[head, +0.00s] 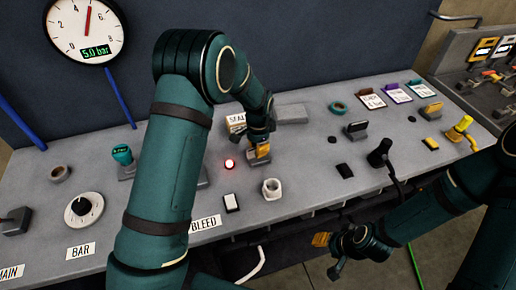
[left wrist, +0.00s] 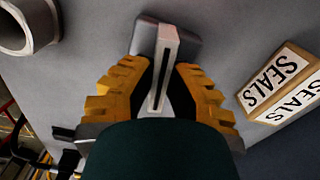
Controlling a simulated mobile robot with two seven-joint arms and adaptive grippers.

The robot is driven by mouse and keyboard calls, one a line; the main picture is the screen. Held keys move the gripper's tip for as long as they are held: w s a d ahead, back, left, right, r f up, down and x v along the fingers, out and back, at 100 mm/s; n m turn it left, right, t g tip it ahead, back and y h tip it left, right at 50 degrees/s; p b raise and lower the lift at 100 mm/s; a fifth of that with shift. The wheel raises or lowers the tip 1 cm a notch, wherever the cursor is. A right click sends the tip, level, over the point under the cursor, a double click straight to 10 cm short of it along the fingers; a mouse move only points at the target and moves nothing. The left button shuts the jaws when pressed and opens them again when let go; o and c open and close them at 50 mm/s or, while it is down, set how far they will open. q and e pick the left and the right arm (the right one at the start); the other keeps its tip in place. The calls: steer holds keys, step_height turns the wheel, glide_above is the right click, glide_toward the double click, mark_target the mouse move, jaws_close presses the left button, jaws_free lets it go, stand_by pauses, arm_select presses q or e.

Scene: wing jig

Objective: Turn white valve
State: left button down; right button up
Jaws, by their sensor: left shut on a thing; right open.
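My left gripper (head: 258,152) reaches down to the grey bench panel in the head view. In the left wrist view its yellow fingers (left wrist: 160,92) are shut on a pale, upright lever with a dark slot, which I take to be the white valve handle (left wrist: 163,45). The handle rises from a grey block on the panel. In the head view the gripper and arm hide most of it. My right gripper (head: 322,240) is open and empty, low in front of the bench edge.
A SEALS box (head: 236,122) stands close behind the left gripper. A white hex fitting (head: 272,188), a lit red lamp (head: 229,164) and a rocker switch (head: 231,203) are near it. A gauge (head: 85,30) reads 5.0 bar. A black lever (head: 380,153) stands to the right.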

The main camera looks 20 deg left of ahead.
arm_select(q)
steer(key=n, duration=0.4)
steer(key=shift+s+f+n, duration=0.1)
steer(key=shift+n, duration=0.2)
steer(key=n, duration=0.3)
steer(key=shift+n+b, duration=0.3)
steer(key=n, duration=0.4)
steer(key=shift+n+p, duration=0.35)
steer(key=shift+n, duration=1.45)
steer(key=c, duration=1)
jaws_free()
steer(key=shift+o, duration=0.2)
